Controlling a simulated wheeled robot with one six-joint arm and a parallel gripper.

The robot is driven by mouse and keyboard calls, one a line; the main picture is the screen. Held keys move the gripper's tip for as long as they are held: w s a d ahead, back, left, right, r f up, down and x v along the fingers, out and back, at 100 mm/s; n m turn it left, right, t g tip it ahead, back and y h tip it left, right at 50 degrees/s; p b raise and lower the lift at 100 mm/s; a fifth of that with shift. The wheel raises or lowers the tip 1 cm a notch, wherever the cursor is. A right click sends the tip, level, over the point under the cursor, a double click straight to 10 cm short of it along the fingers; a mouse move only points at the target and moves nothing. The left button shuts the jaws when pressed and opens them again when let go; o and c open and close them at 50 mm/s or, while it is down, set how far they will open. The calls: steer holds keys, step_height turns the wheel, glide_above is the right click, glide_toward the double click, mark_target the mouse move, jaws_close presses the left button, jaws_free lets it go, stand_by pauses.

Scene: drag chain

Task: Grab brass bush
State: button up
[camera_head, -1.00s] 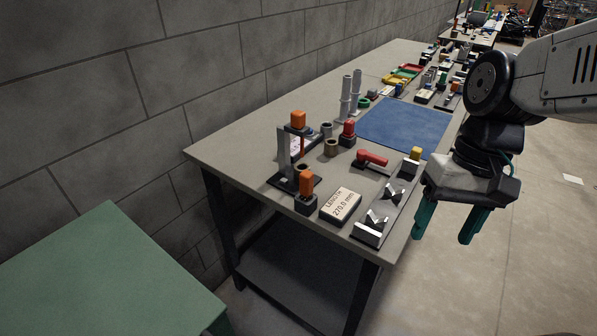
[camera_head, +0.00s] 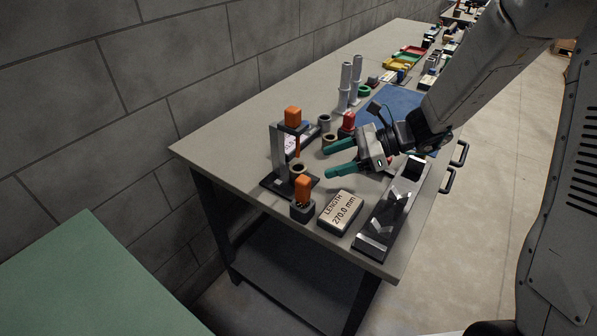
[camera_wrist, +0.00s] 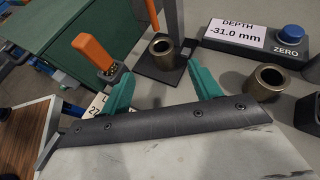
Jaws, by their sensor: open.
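One brass bush (camera_head: 298,169) stands upright on the black base of a small press stand (camera_head: 278,150); it also shows in the wrist view (camera_wrist: 163,53), ahead of the gap between my fingers. A second brass bush (camera_head: 328,139) stands on the table behind the stand, partly hidden by a finger; in the wrist view a loose bush (camera_wrist: 264,82) lies right of the right finger. My gripper (camera_head: 327,161) is open and empty, its teal fingers spread above the table, pointing left toward the stand. It also shows in the wrist view (camera_wrist: 162,88). It touches neither bush visibly.
An orange-handled tool (camera_head: 303,190) stands in a black block before the stand. A length display (camera_head: 340,211) and a rail with V-blocks (camera_head: 390,215) lie at the front. A depth display (camera_wrist: 236,35) is behind the stand. Grey posts (camera_head: 350,80) rise farther back.

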mark_target(298, 174)
steer(key=x, duration=0.7)
steer(key=shift+w+a, duration=0.1)
steer(key=shift+w, duration=0.2)
steer(key=shift+c, duration=0.2)
steer(key=c, duration=1.2)
steer(key=shift+r, duration=0.15)
